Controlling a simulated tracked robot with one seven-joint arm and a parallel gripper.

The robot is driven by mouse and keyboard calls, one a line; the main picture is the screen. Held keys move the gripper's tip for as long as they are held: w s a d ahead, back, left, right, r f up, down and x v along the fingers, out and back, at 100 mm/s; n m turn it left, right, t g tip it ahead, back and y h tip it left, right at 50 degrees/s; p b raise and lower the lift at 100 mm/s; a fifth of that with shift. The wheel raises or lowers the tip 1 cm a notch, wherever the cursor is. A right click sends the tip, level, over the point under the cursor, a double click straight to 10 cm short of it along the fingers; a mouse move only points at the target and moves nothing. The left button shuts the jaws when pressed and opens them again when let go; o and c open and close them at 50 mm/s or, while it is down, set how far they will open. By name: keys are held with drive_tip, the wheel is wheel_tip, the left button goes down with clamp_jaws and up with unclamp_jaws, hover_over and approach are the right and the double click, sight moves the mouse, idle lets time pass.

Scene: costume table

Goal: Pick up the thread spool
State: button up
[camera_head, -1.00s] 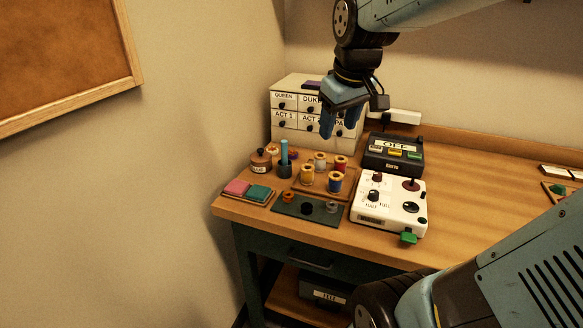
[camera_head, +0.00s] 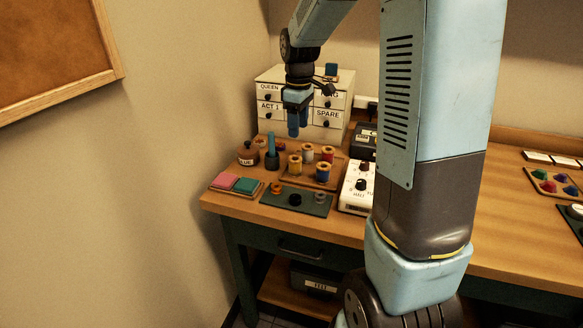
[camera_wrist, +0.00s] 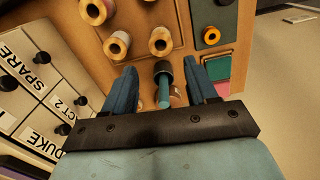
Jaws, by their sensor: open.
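Several thread spools stand on a wooden tray (camera_head: 340,172): a gold spool (camera_head: 295,166), a pale spool (camera_head: 308,153), a red spool (camera_head: 327,154) and a blue spool (camera_head: 323,170). My gripper (camera_head: 294,132) is open and empty, pointing down above the back of the spools. In the wrist view, my gripper's two blue fingers (camera_wrist: 161,88) stand apart. Spools show beyond them from above, one near the upper middle (camera_wrist: 161,41) and another to its left (camera_wrist: 117,45). Their thread colours are hard to tell there.
A teal rod in a dark holder (camera_head: 271,155) stands left of the tray and shows between my fingers in the wrist view (camera_wrist: 164,82). A labelled drawer cabinet (camera_head: 270,90) stands behind. A brown glue jar (camera_head: 248,154), colour pads (camera_head: 236,184) and a white control box (camera_head: 354,190) surround the tray.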

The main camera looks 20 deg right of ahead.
sight(295, 165)
drive_tip(key=f, duration=0.6)
drive_tip(key=w+f, duration=0.1)
drive_tip(key=f, duration=0.2)
drive_tip(key=shift+f, duration=0.3)
drive_tip(key=shift+a+f, duration=0.15)
drive_tip(key=shift+f, duration=1.2)
drive_tip(key=shift+a+f, duration=0.1)
drive_tip(key=shift+f, duration=1.2)
drive_tip(key=shift+c, duration=0.4)
drive_tip(key=c, duration=0.7)
